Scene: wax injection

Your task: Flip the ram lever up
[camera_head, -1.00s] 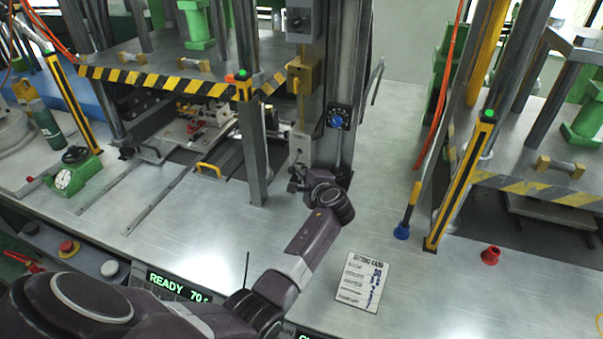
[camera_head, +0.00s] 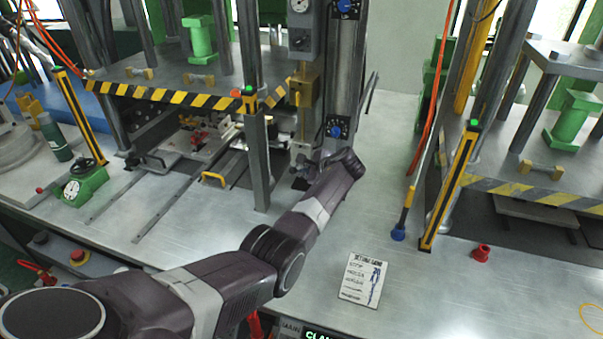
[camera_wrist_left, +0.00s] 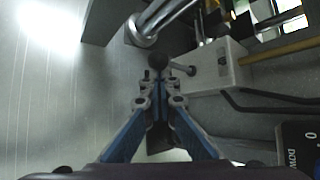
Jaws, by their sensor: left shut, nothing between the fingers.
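The ram lever, with a dark ball knob (camera_wrist_left: 180,62) on a short stem, sticks out from a pale box (camera_wrist_left: 215,66) in the left wrist view. My left gripper (camera_wrist_left: 158,78) is shut and empty, with its fingertips close to the knob; I cannot tell whether they touch. In the head view my left gripper (camera_head: 302,168) is small, at the foot of the press column (camera_head: 345,80), below the pale box (camera_head: 302,150). The lever itself is too small to make out there. My right gripper is not in view.
A steel post (camera_head: 258,165) stands just left of my left gripper. A control box with a blue knob (camera_head: 336,132) is on the column. A printed card (camera_head: 363,279) lies on the bench, which is clear around it.

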